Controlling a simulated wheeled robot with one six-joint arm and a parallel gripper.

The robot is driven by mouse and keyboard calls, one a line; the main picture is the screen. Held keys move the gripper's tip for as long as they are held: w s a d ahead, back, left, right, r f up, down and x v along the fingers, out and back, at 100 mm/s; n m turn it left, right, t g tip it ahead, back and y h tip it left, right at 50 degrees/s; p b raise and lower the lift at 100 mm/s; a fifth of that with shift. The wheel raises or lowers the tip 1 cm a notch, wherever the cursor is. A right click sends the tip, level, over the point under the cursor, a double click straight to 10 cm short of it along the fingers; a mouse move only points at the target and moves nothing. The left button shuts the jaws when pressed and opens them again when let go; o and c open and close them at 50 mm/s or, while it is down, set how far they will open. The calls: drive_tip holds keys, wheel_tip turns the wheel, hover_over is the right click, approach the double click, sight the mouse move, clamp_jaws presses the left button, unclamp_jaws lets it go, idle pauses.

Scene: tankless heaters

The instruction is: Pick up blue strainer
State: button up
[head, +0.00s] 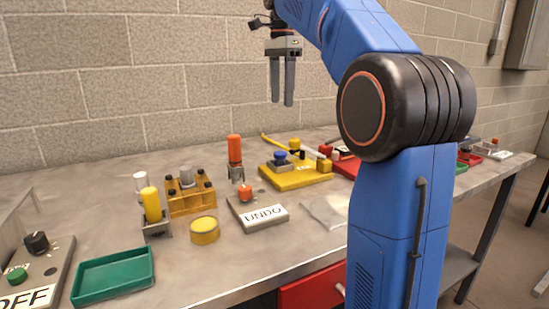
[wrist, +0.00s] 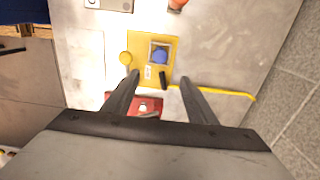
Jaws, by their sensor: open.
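The blue strainer (head: 280,155) looks like a small blue round-topped piece in a grey square holder on the yellow board (head: 297,181). In the wrist view the blue piece (wrist: 160,54) sits in its holder, a little beyond my fingertips. My gripper (head: 282,102) points down, high above the bench near the yellow board. Its two fingers (wrist: 156,74) are apart with nothing held between them. The strainer's lower part is hidden in the holder.
A yellow lever or cable (head: 276,143) runs behind the board. An orange-topped cylinder (head: 235,150) and an UNDO button box (head: 258,211) stand to the left. A red board (head: 347,168) lies to the right. A green tray (head: 114,276) is at front left.

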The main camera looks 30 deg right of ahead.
hover_over(280, 153)
drive_tip(key=f, duration=1.1)
drive_tip(key=shift+w+d+f, duration=0.1)
drive_tip(key=shift+d+f, duration=0.15)
drive_tip(key=shift+f, duration=0.1)
drive_tip(key=shift+a+f, duration=0.15)
drive_tip(key=shift+f, duration=2.5)
drive_tip(key=c, duration=1.3)
drive_tip(key=shift+o, duration=0.2)
drive_tip(key=shift+r, duration=0.1)
wheel_tip(280, 153, up, 10)
